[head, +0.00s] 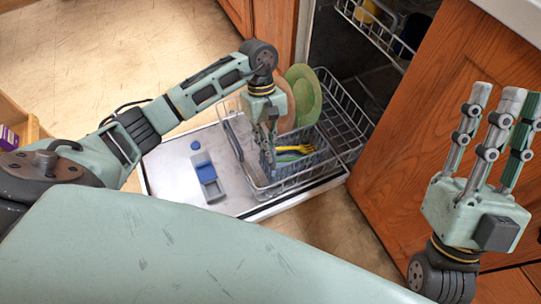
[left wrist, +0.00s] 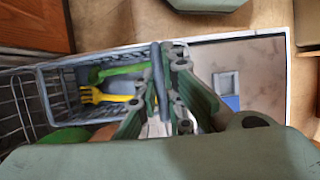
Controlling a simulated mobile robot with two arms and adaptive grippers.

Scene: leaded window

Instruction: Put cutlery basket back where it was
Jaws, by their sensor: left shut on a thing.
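The grey-blue cutlery basket (head: 305,166) is in the lower dishwasher rack (head: 338,118), at its front right part. A yellow fork (head: 295,149) and green cutlery lie in it. My left gripper (head: 269,150) reaches down at the basket's left end and is shut on its rim. In the left wrist view the gripper's fingers (left wrist: 165,75) close around the near end wall of the basket (left wrist: 62,92). Whether the basket rests fully on the rack floor is hard to tell. My right gripper (head: 503,110) is raised at the right, fingers pointing up, spread and empty.
Green and tan plates (head: 304,92) stand in the rack behind the basket. The open dishwasher door (head: 170,168) lies under it. An upper rack (head: 375,27) hangs above. Wooden cabinet fronts (head: 440,130) close off the right side. Floor is free at the upper left.

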